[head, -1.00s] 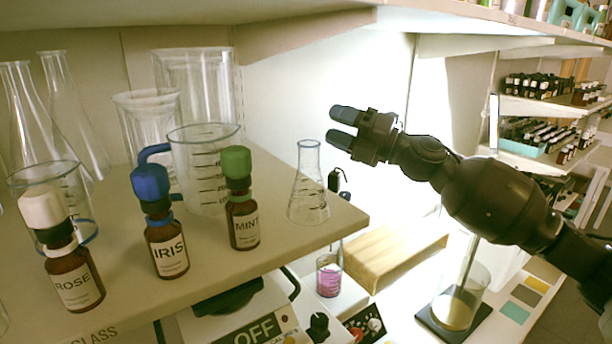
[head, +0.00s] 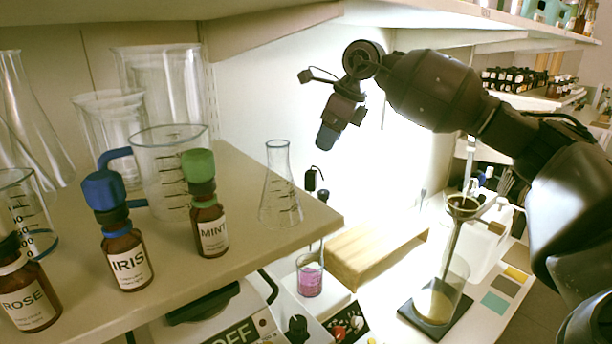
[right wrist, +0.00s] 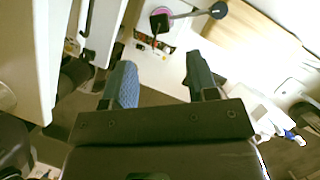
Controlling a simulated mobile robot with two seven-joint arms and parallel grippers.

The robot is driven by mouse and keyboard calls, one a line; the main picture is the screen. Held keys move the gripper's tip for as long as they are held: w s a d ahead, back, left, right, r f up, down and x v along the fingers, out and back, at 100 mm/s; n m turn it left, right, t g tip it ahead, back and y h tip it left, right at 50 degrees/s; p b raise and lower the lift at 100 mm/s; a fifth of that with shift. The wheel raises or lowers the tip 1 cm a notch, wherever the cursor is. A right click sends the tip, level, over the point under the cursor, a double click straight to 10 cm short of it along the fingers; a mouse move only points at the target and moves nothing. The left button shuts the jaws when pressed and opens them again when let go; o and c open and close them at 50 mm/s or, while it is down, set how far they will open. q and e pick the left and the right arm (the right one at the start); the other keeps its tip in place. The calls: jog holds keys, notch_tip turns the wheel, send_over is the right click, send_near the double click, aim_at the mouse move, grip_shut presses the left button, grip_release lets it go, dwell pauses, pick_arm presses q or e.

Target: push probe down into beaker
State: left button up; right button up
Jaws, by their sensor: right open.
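A small beaker of pink liquid (head: 310,280) stands on a white surface below the shelf. A slim probe with a black head (head: 311,179) rises above the beaker; whether its tip is in the liquid I cannot tell. In the right wrist view the beaker (right wrist: 159,13) shows from above near the top edge, with a dark arm reaching right to a round black knob (right wrist: 218,10). My right gripper (head: 327,138) points down above the probe head, apart from it. In the right wrist view its fingers (right wrist: 160,82) are apart with nothing between them. My left gripper is out of view.
A shelf (head: 240,240) on the left bears glassware, including a conical flask (head: 281,195) near its edge, and bottles labelled MINT (head: 211,230), IRIS (head: 127,262) and ROSE (head: 30,305). A glass cylinder (head: 442,290) stands further right.

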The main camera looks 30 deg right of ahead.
aim_at(312, 171)
jog(key=p+x, duration=0.1)
jog(key=x, duration=1)
jog(key=shift+a+r+p, duration=0.1)
jog(key=shift+a+p, duration=0.05)
jog(key=shift+p, duration=0.25)
grip_shut()
